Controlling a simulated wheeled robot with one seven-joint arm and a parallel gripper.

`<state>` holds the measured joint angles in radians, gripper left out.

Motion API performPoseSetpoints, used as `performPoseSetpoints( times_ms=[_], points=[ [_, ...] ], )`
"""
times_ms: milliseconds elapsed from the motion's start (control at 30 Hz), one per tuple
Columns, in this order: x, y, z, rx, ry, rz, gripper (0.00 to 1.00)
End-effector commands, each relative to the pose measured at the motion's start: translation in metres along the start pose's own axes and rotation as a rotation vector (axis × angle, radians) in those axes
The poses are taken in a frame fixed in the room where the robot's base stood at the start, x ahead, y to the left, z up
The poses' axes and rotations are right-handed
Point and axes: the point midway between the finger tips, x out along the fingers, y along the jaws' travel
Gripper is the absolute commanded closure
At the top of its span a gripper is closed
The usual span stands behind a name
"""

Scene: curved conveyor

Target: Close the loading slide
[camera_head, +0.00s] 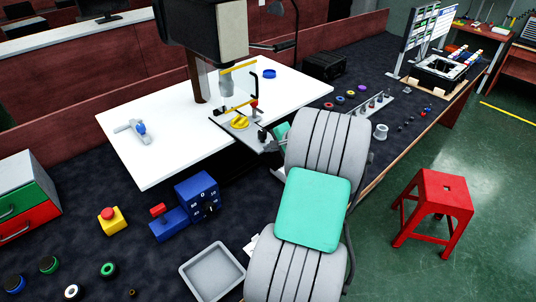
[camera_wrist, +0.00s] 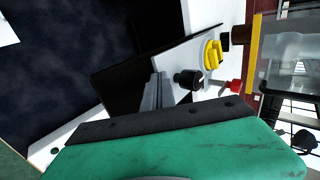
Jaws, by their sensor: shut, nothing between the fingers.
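The device with the loading slide stands on the white table in the head view. Its grey plate (camera_head: 222,122) carries a yellow knob (camera_head: 240,122) and a black knob (camera_head: 262,135). A clear cover with yellow bars (camera_head: 238,68) rises behind them. I cannot tell which part is the slide or how far it is open. My gripper (camera_head: 268,146) is at the plate's right front corner, partly hidden by my arm. In the wrist view my gripper's fingers (camera_wrist: 158,92) are shut and empty, just left of the black knob (camera_wrist: 187,79); I cannot tell whether they touch it.
A dark machine head (camera_head: 216,30) hangs over the white table (camera_head: 150,165). A lamp (camera_head: 277,9) stands behind. A blue switch box (camera_head: 198,196), a yellow emergency-stop box (camera_head: 112,219) and a grey tray (camera_head: 212,270) lie in front. A red stool (camera_head: 432,205) stands right. The table's left side is mostly clear.

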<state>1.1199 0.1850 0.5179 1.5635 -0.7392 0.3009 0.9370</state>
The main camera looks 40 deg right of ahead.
Motion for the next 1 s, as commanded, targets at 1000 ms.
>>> performPoseSetpoints(
  times_ms=[1000],
  points=[
    [0.032, -0.030, 0.002, 0.004, -0.002, 0.000, 1.00]
  ],
)
